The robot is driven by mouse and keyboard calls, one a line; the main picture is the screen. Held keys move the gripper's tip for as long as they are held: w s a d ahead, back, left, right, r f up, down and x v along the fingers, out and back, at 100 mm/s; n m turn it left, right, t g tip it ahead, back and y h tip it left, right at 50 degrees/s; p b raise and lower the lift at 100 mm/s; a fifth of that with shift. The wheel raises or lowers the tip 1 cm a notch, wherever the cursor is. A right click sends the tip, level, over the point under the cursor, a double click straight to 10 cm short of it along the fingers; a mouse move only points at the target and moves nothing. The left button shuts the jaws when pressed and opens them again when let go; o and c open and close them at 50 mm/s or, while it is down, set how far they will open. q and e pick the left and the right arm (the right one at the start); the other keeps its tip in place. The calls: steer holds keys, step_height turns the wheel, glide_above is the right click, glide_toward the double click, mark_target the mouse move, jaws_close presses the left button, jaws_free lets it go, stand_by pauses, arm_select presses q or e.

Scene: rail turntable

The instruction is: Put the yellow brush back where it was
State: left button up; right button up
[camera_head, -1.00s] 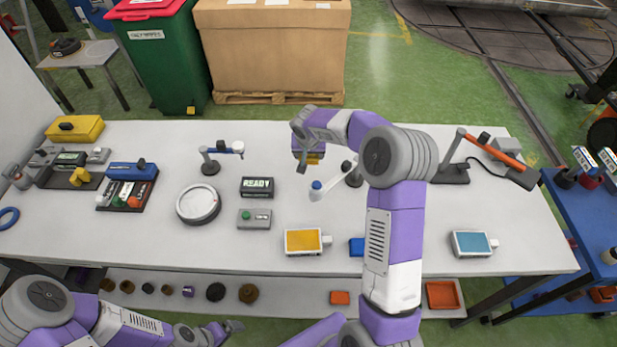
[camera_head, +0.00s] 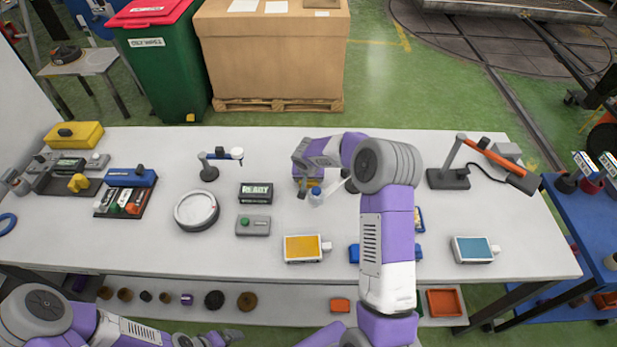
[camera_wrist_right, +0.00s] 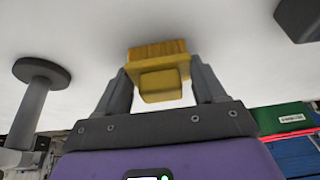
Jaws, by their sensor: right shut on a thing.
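The yellow brush is held between the two fingers of my right gripper (camera_head: 309,188). The brush (camera_wrist_right: 160,72) shows clearly in the right wrist view, with its ridged bristle side pointing away from the gripper, toward the white table top. In the head view, only a bit of yellow shows at the fingers, over the back middle of the table (camera_head: 110,235). I cannot tell whether the bristles touch the table. My left gripper (camera_head: 222,339) is low at the bottom edge, in front of the table; its fingers are too small to read.
A READY display (camera_head: 256,193), a round white dial (camera_head: 197,210) and a small jointed stand (camera_head: 209,172) lie to the left. An orange-armed lamp (camera_head: 449,179) is at right. Some table between these is clear.

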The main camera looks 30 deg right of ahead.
steer(key=o, duration=1)
steer(key=shift+f, duration=0.1)
steer(key=shift+r+p, duration=0.3)
steer(key=shift+r, duration=0.1)
steer(key=v, duration=1.1)
steer(key=shift+r, duration=0.25)
steer(key=shift+s+a, duration=0.1)
